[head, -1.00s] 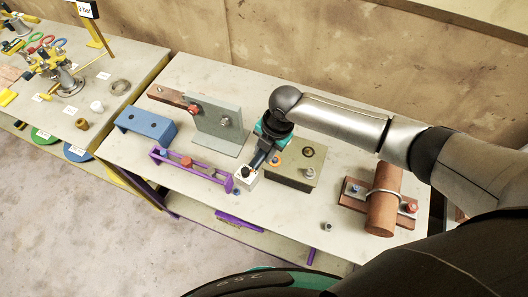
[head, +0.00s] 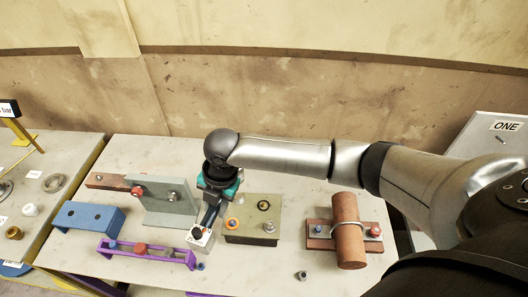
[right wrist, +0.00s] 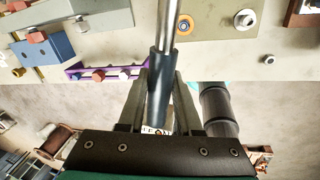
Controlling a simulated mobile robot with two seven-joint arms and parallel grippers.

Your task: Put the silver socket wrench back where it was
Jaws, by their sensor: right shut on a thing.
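The silver socket wrench (right wrist: 158,88) shows in the right wrist view as a dark handle with a bright silver shaft running up out of the picture. My right gripper (right wrist: 160,92) is shut on the dark handle, with one finger on each side. In the head view my right gripper (head: 209,213) points down over the middle of the table, between the grey upright plate and the olive block; the wrench is mostly hidden there. A small white block (head: 200,240) with a dark round spot shows just below it. My left gripper is in neither view now.
The table (head: 330,283) also holds the grey angle plate (head: 163,200), blue block (head: 88,216), purple bracket (head: 122,252), olive block (head: 252,213) and a brown pipe (head: 347,225) clamped on a board. A loose nut (head: 301,275) lies near the front.

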